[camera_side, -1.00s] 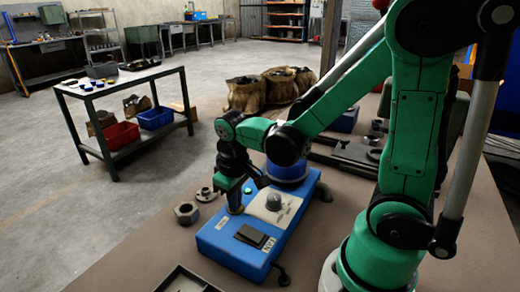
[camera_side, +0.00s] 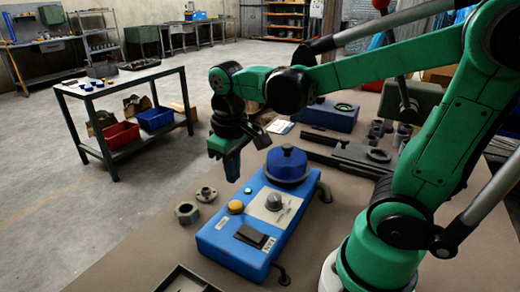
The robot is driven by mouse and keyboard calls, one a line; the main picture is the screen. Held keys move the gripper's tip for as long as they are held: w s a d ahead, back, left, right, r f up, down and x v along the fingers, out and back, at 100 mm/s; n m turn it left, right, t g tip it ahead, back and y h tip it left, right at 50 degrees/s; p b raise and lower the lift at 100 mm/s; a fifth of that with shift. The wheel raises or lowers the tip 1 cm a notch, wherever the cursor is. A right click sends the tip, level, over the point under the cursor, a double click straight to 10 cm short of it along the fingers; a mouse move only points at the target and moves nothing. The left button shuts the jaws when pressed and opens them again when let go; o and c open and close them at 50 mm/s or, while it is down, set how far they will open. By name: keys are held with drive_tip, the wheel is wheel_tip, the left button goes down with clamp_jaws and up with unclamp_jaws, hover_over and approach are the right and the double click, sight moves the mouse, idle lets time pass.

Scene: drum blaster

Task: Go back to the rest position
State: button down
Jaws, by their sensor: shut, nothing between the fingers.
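My gripper (camera_side: 232,168) hangs pointing down above the table, over the far left part of the blue control box. It is shut and empty, and clear of the box.
A hex nut (camera_side: 187,212) and a flanged part (camera_side: 206,194) lie left of the box. A dark tray (camera_side: 184,282) is at the front edge. A second blue box (camera_side: 328,117) and metal parts (camera_side: 350,152) stand behind to the right. The air around my gripper is free.

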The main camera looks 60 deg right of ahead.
idle(0.4)
drive_tip(key=t, duration=0.2)
drive_tip(key=a+t, duration=0.1)
drive_tip(key=t, duration=0.1)
drive_tip(key=a+r+t, duration=0.1)
drive_tip(key=t, duration=0.1)
drive_tip(key=shift+s+t+y, duration=0.15)
drive_tip(key=shift+t+y, duration=0.15)
drive_tip(key=shift+y, duration=0.1)
